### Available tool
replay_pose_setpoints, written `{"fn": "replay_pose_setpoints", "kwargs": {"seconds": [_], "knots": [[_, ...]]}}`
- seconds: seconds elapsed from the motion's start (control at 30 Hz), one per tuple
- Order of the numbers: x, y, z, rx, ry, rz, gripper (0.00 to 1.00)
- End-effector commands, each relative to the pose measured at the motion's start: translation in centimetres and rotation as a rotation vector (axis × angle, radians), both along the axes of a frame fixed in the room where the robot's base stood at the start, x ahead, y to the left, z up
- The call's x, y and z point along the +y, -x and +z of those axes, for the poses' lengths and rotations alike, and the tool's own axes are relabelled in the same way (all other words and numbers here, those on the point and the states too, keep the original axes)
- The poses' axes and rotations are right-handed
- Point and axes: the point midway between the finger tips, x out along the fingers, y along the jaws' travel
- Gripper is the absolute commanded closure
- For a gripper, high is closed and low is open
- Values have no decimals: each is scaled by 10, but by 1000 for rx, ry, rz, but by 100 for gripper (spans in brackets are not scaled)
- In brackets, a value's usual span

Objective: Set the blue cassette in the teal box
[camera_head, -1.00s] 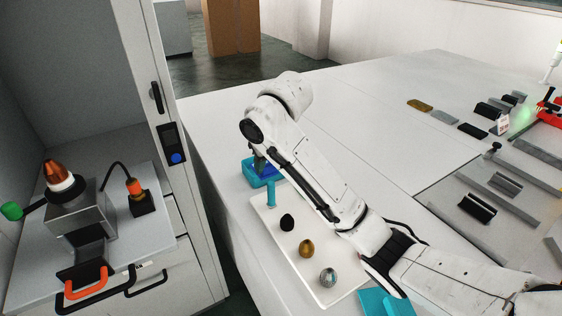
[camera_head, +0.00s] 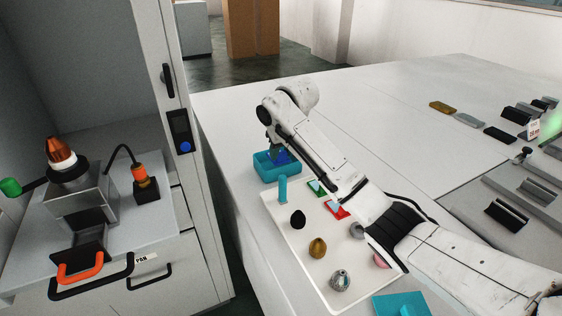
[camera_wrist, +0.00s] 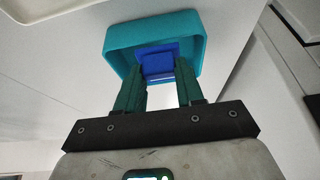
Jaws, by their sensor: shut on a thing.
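The teal box (camera_head: 268,172) stands on the white table near its left edge, just behind the tray. It also shows in the wrist view (camera_wrist: 195,28), open toward me. My gripper (camera_wrist: 160,82) is shut on the blue cassette (camera_wrist: 158,60). The cassette sits between the fingertips and overlaps the box opening in the wrist view; I cannot tell whether it touches the floor of the box. In the head view the blue cassette (camera_head: 282,158) shows at the box, below my wrist, with my gripper mostly hidden by the arm.
A white tray (camera_head: 290,238) holds a teal cylinder (camera_head: 283,189), a black egg-like piece (camera_head: 298,219), a gold one (camera_head: 318,247) and other small items. A teal piece (camera_head: 402,304) lies in front. A cabinet (camera_head: 190,200) stands left. The table behind the box is clear.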

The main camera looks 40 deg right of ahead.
Motion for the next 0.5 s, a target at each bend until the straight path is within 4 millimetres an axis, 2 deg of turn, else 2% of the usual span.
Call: {"fn": "replay_pose_setpoints", "kwargs": {"seconds": [0.27, 0.5], "knots": [[-9, -12, -17, 0, 0, 0, 92], [-10, -12, -46, 0, 0, 0, 92]]}}
